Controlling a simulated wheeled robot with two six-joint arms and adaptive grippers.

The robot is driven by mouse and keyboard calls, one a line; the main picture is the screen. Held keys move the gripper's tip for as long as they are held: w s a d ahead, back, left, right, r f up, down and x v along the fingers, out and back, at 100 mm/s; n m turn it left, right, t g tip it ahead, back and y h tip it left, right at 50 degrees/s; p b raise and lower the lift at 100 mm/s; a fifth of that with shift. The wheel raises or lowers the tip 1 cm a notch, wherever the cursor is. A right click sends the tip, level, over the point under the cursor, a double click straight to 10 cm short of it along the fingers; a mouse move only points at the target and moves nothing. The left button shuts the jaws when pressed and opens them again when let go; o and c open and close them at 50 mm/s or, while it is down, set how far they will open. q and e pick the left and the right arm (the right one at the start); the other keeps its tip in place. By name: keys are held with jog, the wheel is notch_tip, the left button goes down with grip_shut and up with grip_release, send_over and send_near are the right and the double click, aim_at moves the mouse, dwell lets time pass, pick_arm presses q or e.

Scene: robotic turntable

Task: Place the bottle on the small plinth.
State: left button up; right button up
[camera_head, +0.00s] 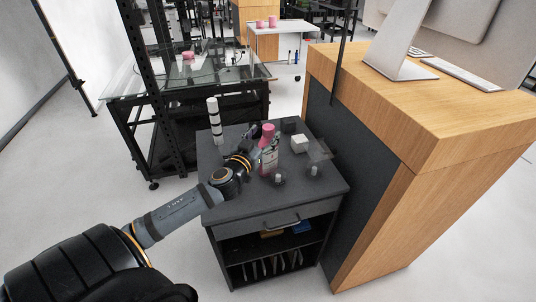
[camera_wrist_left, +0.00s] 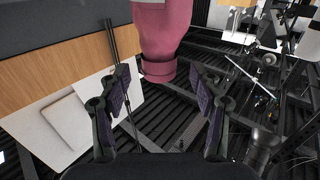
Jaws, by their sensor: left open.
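A pink bottle (camera_head: 268,130) stands on the dark cabinet top, partly covered by my left gripper (camera_head: 257,150). In the left wrist view the bottle (camera_wrist_left: 165,32) comes in from the top edge, its narrow end pointing down between the fingers. My left gripper (camera_wrist_left: 166,88) is open, with a finger to either side of the bottle's end; I see no contact. A small white block (camera_head: 300,144) stands right of the bottle; I cannot tell for sure whether it is the small plinth. My right gripper is not in view.
A striped black-and-white cylinder (camera_head: 214,118) stands at the cabinet's back left. Small white pieces on dark bases (camera_head: 278,178) (camera_head: 314,170) stand near its front right. The cabinet top (camera_head: 235,205) is bare at front left. A tall wooden counter (camera_head: 400,130) rises close on the right.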

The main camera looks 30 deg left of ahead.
pick_arm(q)
jog(key=w, duration=0.3)
jog(key=shift+w+a+f+p, duration=0.15)
jog(key=shift+w+a+p, duration=0.05)
jog(key=shift+a+p, duration=0.1)
jog(key=shift+s, duration=0.1)
jog(key=shift+c, duration=0.5)
grip_shut()
jog(key=shift+d, duration=0.1)
